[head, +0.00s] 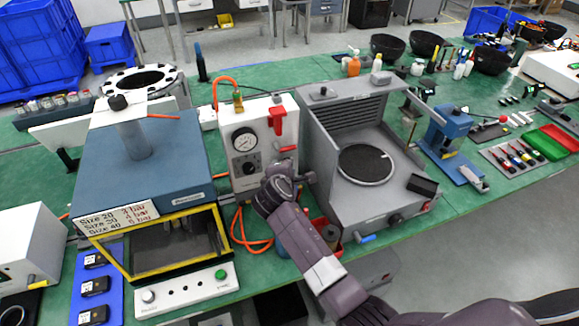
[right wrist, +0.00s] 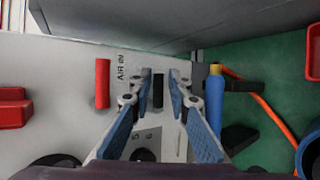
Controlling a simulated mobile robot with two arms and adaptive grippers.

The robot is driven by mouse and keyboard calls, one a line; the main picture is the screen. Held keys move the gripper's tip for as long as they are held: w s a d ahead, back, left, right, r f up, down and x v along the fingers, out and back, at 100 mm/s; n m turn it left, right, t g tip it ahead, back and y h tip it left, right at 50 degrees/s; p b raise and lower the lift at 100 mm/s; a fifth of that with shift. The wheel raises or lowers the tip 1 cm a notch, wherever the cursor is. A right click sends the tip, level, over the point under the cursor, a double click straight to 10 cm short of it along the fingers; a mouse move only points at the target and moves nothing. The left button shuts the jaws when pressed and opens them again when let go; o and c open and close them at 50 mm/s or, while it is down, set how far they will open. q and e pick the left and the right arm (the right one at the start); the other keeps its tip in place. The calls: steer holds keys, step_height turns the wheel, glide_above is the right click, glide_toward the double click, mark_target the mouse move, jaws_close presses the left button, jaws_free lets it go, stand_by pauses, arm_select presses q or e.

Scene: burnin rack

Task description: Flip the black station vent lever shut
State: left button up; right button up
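The white station box (head: 262,165) with a round pressure gauge (head: 243,140) stands at the middle of the bench in the head view. In the right wrist view, a short black lever (right wrist: 158,90) lies against the pale panel by the "AIR IN" lettering. My right gripper (right wrist: 160,80) is over it, with one blue-padded finger on each side. The fingers are apart, and I cannot tell whether either touches the lever. In the head view my right wrist (head: 278,190) is in front of the station's right side, and the black lever is hidden there. My left gripper is out of view.
A red lever (right wrist: 102,83) is beside the black one, and a blue-handled part (right wrist: 215,95) with a yellow collar is on the other side. The grey turntable machine (head: 335,115) stands close to the right. An orange hose (head: 240,235) hangs in front.

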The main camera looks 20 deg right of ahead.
steer(key=shift+o, duration=0.9)
steer(key=v, duration=1.2)
